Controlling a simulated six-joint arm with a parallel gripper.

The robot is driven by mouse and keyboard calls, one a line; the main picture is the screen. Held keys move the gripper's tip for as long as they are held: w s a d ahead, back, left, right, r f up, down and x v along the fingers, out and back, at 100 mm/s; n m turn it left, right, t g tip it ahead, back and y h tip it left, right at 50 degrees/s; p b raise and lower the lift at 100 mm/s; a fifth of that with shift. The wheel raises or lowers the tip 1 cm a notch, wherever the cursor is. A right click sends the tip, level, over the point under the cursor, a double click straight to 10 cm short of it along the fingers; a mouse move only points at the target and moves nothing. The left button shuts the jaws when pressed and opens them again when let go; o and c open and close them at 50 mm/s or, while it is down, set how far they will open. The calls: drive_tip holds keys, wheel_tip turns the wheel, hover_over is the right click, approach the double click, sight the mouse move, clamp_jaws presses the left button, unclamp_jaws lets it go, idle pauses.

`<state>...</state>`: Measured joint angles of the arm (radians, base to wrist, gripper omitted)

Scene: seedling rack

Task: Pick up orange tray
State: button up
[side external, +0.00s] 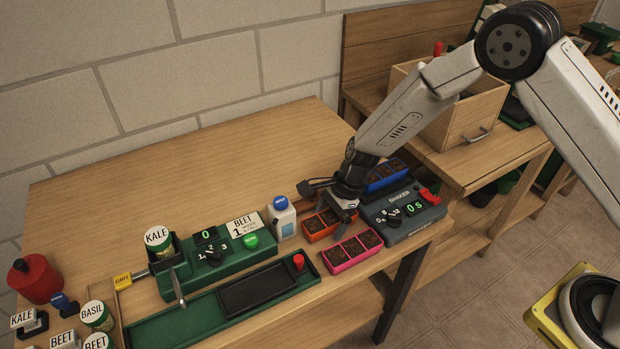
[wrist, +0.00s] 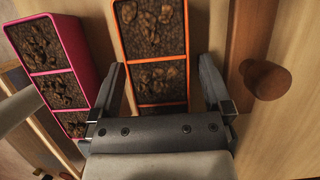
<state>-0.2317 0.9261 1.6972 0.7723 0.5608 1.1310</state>
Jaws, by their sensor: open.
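The orange tray (side external: 322,238), with compartments of dark soil, sits on the bench beside the pink tray. My gripper (side external: 345,212) is low over the orange tray and hides part of it in the side view. In the wrist view the orange tray (wrist: 152,61) lies between the fingers of my gripper (wrist: 163,75), which are open with one on each side. Gaps show between the fingers and the tray's sides. The tray's near end is hidden by the gripper body.
The pink tray (side external: 350,265) is close by; in the wrist view, the pink tray (wrist: 50,72) is just left of the left finger. A blue tray (side external: 386,184) is by the shaker (side external: 412,222). A white bottle (side external: 284,222) stands left. A brown knob (wrist: 265,80) is right of the right finger.

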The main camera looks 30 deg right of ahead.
sight(325, 218)
drive_tip(key=c, duration=1.3)
drive_tip(key=shift+r, duration=0.2)
drive_tip(key=shift+r, duration=1.5)
drive_tip(key=s+d+r, duration=0.4)
drive_tip(key=s+r, duration=0.5)
drive_tip(key=s, duration=0.4)
drive_tip(key=shift+s+r, duration=0.2)
drive_tip(key=shift+r, duration=0.1)
